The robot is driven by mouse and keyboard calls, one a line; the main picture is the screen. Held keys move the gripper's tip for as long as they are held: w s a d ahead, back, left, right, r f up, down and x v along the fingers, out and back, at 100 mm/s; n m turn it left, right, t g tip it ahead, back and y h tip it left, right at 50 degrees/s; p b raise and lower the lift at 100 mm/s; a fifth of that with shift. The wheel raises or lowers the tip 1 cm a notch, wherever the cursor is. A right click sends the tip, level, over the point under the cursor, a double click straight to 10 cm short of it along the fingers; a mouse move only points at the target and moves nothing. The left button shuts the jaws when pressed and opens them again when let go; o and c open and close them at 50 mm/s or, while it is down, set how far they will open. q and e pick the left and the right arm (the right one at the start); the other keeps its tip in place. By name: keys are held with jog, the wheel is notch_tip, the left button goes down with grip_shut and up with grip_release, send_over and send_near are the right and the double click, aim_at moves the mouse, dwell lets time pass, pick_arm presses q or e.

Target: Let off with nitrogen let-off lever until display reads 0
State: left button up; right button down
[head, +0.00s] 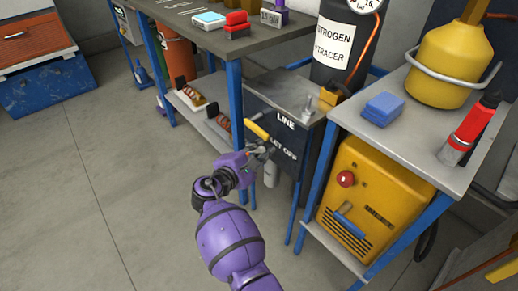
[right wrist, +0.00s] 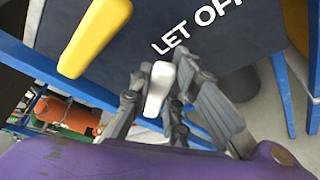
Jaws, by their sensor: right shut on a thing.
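The dark panel (head: 254,103) carries the words LINE and LET OFF. The let-off lever is white in the right wrist view (right wrist: 159,88), beside the LET OFF lettering. My right gripper (head: 262,151) is at this lever, its grey fingers (right wrist: 152,103) on both sides of it and shut on it. In the head view the gripper largely hides the lever. A yellow lever (head: 257,130) sits just above, by LINE; it also shows in the right wrist view (right wrist: 94,38). A round gauge (head: 360,4) on the dark NITROGEN TRACER cylinder (head: 340,50) is cut by the top edge; I cannot read it. My left gripper is out of view.
A blue-legged table (head: 225,42) stands left of the panel, with a shelf (head: 208,122) below. A right-hand table (head: 415,140) holds a blue block, a yellow container and a red torch-like tool. A yellow machine (head: 360,200) stands beneath.

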jog(key=shift+r, duration=0.1)
jog(key=c, duration=1.6)
grip_release()
jog(key=shift+c, duration=0.2)
jog(key=v, duration=1.2)
